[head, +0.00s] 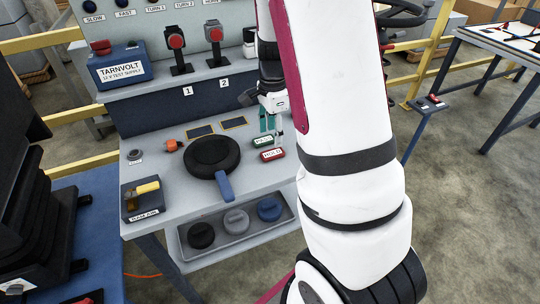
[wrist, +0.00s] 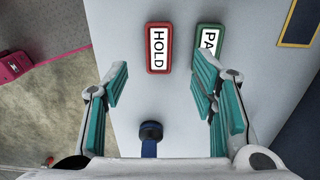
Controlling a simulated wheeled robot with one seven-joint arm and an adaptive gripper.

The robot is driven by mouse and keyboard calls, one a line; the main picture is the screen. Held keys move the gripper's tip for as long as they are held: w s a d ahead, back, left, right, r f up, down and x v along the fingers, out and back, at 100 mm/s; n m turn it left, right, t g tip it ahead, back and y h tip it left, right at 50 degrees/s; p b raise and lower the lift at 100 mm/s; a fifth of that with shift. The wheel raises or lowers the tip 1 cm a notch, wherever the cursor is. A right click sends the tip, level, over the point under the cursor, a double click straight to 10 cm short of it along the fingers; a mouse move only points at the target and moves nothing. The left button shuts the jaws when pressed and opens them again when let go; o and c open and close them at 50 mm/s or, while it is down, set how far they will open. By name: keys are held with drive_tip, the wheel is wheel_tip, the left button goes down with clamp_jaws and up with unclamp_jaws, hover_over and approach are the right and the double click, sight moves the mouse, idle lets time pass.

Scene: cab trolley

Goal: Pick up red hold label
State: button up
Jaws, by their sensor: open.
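The red HOLD label (head: 272,155) lies flat on the grey bench top, near its right end. In the wrist view the red HOLD label (wrist: 159,66) is at the top centre, beyond the fingertips, with its lettering turned sideways. The green label (head: 263,142) lies just behind it, a small gap apart; it also shows in the wrist view (wrist: 201,66), partly cut off by a finger. My gripper (head: 269,123) is above the bench behind the labels in the head view. In the wrist view my gripper (wrist: 161,85) is open and empty, its teal fingers wide apart.
A black round pan-like object (head: 213,152) with a blue handle lies left of the labels. A dark knob (wrist: 151,131) with a blue part stands between the fingers' bases in the wrist view. Joysticks stand on the raised panel (head: 170,112) behind. A tray (head: 183,254) hangs below the front edge.

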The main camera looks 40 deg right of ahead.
sight(273, 152)
drive_tip(key=shift+s+f+b, duration=0.1)
drive_tip(key=shift+f+b, duration=0.3)
drive_tip(key=shift+f, duration=2.9)
drive_tip(key=c, duration=1)
